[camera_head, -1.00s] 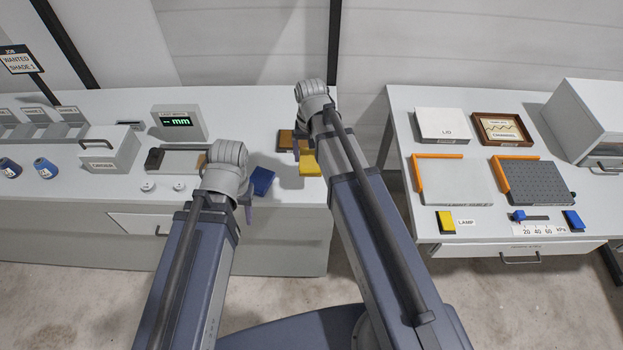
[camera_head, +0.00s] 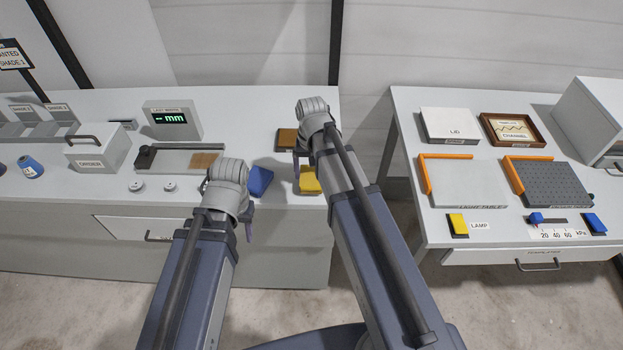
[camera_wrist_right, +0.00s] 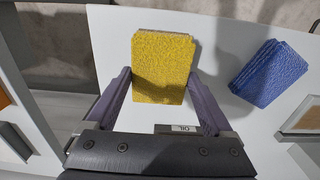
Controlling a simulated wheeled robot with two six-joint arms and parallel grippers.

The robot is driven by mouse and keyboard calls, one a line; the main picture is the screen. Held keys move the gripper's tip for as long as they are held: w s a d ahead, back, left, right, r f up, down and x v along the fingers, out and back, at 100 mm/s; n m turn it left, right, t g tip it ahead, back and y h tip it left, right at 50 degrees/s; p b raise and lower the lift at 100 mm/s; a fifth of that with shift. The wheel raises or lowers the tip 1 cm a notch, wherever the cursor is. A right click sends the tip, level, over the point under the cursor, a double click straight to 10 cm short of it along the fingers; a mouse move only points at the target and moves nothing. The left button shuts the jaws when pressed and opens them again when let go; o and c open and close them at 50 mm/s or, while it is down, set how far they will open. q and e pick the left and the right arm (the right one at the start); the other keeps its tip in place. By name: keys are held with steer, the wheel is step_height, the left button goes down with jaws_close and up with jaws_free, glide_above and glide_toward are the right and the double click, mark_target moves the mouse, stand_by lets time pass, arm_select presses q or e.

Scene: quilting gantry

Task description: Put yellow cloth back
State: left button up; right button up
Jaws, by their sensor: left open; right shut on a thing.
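The yellow cloth (camera_head: 309,181) is a small textured pad near the front edge of the left bench. In the right wrist view the yellow cloth (camera_wrist_right: 163,62) lies between the two fingers of my right gripper (camera_wrist_right: 163,84), which is shut on it. Whether the cloth touches the bench or hangs just above it, I cannot tell. In the head view my right gripper (camera_head: 303,168) is partly hidden by its own wrist. My left gripper (camera_head: 245,220) is open at the bench's front edge, in front of the blue cloth (camera_head: 260,179).
The blue cloth also shows in the right wrist view (camera_wrist_right: 270,72), right of the yellow one. A brown block (camera_head: 287,138) lies behind the yellow cloth.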

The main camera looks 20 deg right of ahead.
mark_target(311, 175)
arm_select(q)
steer(key=shift+f, duration=0.6)
arm_select(e)
steer(key=shift+f, duration=0.6)
arm_select(q)
steer(key=shift+f, duration=0.1)
arm_select(e)
steer(key=shift+f+b, duration=0.25)
steer(key=shift+b, duration=0.1)
steer(key=o, duration=0.9)
steer(key=shift+r, duration=0.1)
steer(key=shift+r, duration=0.2)
step_height(311, 175, up, 12)
steer(key=p, duration=1.3)
arm_select(q)
step_height(311, 175, up, 12)
arm_select(e)
steer(key=s+a+n, duration=0.2)
steer(key=s+a, duration=0.1)
steer(key=s, duration=0.2)
steer(key=s+a+n, duration=0.2)
steer(key=s+a, duration=0.2)
steer(key=s+a+n+h, duration=0.1)
steer(key=s+a+n, duration=0.2)
steer(key=s, duration=0.2)
steer(key=shift+s+a, duration=0.3)
